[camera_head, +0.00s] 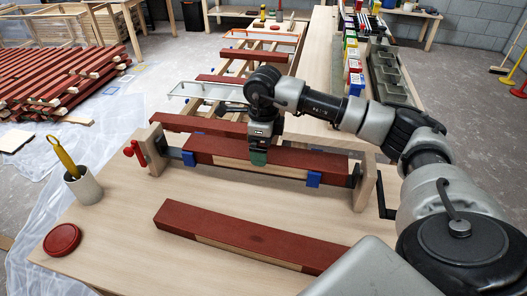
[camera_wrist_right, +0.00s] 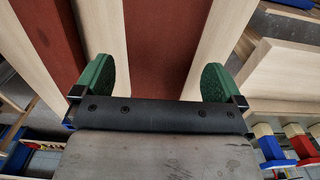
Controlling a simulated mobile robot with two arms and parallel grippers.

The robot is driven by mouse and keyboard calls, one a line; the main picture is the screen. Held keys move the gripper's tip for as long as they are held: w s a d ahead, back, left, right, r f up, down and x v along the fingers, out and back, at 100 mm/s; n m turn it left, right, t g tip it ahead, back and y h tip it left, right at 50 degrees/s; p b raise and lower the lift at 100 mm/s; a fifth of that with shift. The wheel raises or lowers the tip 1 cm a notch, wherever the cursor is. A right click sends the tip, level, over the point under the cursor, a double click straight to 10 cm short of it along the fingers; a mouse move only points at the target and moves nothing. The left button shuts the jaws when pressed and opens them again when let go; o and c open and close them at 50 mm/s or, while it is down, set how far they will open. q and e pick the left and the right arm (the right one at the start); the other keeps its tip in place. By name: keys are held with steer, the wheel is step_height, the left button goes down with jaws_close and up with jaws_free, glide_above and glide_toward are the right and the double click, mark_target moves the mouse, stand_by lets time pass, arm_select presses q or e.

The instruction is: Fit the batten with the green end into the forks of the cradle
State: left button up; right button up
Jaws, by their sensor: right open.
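The cradle has a wooden left post (camera_head: 153,150), a wooden right post (camera_head: 367,181) and blue forks, one at the left (camera_head: 189,158) and one at the right (camera_head: 313,179). A red batten (camera_head: 215,148) with a pale lower side lies along the cradle at the forks. My right gripper (camera_head: 258,157) is over its middle, with open green-padded fingers. In the right wrist view the open fingers (camera_wrist_right: 156,82) have a red batten surface (camera_wrist_right: 168,45) between them; contact is unclear. Another red batten (camera_head: 245,236) lies on the table in front. No green end shows on either batten. My left gripper is out of view.
A cup with a yellow-handled tool (camera_head: 85,187) and a red round lid (camera_head: 62,240) stand at the left. Another red batten (camera_head: 190,125) lies behind the cradle. A black crank (camera_head: 385,203) juts out at its right. Bare table (camera_head: 150,255) lies around the front batten.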

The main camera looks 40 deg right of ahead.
step_height(320, 180, up, 9)
stand_by(0.7)
